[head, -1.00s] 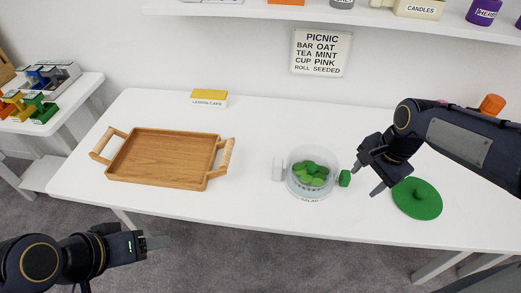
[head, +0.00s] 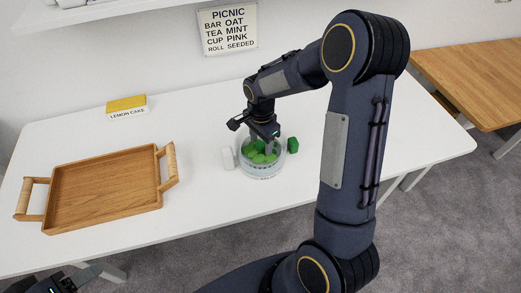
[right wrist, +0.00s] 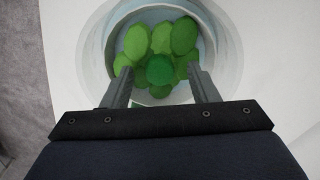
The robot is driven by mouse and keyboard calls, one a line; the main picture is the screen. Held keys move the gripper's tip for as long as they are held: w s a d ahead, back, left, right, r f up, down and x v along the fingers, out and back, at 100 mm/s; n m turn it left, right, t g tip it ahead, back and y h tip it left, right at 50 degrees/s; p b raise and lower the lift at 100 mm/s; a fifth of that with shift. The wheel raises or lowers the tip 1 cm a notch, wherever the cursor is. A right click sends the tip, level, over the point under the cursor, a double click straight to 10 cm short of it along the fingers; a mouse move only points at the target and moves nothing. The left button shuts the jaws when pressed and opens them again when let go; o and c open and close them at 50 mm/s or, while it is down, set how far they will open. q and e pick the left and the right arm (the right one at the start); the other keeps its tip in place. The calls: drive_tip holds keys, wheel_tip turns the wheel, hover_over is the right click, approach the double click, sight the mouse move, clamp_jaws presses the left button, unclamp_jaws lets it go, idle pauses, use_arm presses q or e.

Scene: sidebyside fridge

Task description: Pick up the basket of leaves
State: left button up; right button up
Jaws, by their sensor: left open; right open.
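A clear round bowl (head: 264,174) stands on the white table. Inside it sits a pale basket (right wrist: 112,45) filled with green leaves (right wrist: 158,42). My right gripper (head: 256,149) points down into the bowl, fingers apart. In the right wrist view its two fingers (right wrist: 158,78) lie on opposite sides of the leaves, near the basket's inner edge. I cannot tell whether they touch the basket wall. My left gripper (head: 88,275) is open and empty at the lower left, in front of the table edge.
A wooden tray (head: 105,190) with handles lies to the left. A yellow lemon cake box (head: 126,104) stands behind. A wooden table (head: 480,75) is at the right.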

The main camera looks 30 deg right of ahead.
drive_tip(key=shift+f, duration=0.2)
drive_tip(key=c, duration=1.1)
